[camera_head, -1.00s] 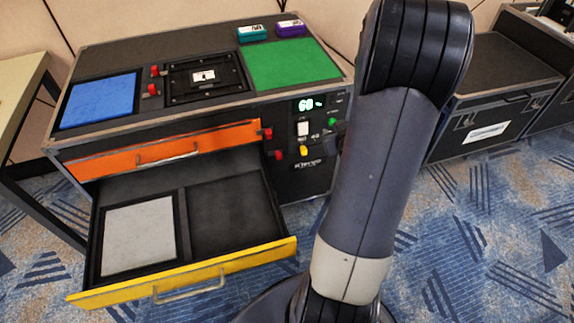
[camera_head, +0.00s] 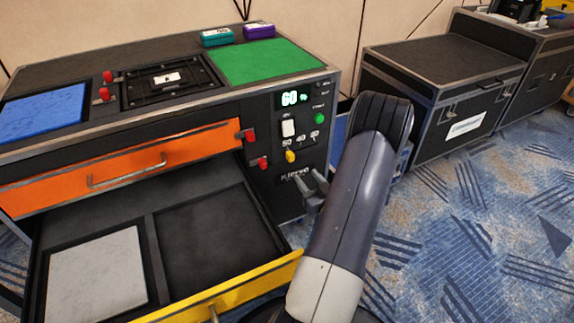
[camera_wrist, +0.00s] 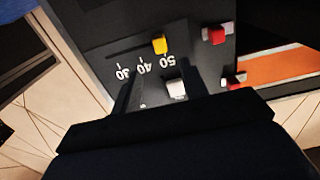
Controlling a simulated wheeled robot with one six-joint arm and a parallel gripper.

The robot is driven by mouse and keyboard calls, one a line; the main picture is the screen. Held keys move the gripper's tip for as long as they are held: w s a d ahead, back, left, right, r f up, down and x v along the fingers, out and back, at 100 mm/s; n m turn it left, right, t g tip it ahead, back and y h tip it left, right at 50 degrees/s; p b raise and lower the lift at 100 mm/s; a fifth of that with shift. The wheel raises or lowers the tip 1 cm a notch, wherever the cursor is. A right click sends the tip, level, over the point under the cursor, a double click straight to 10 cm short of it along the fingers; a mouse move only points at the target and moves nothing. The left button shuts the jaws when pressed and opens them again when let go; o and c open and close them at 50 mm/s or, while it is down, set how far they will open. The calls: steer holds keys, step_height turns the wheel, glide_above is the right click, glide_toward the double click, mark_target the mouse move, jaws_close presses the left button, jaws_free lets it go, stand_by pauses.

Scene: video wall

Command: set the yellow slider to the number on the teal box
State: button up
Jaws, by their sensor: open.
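The yellow slider (camera_head: 290,156) is on the front control panel, beside the printed numbers 50, 40 and 30. The wrist view shows its knob (camera_wrist: 159,43) upside down, at the 50 end of the slot. The teal box (camera_head: 216,37) sits at the back of the cabinet top; its label is too small to read. My gripper (camera_head: 313,189) is in front of the panel, lower right of the slider and apart from it. In the wrist view my open, empty fingers (camera_wrist: 156,77) point toward the number row.
Above the slider are a white switch (camera_head: 289,128), a green button (camera_head: 320,118) and a display (camera_head: 291,99) reading 60 %. Red knobs (camera_head: 249,135) sit to its left. The open yellow drawer (camera_head: 235,287) juts out below. A purple box (camera_head: 259,30) stands beside the teal one.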

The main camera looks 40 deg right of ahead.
mark_target(292, 158)
steer(key=b+x, duration=0.2)
steer(key=x, duration=0.8)
steer(key=shift+w, duration=0.1)
steer(key=shift+c, duration=0.3)
jaws_close()
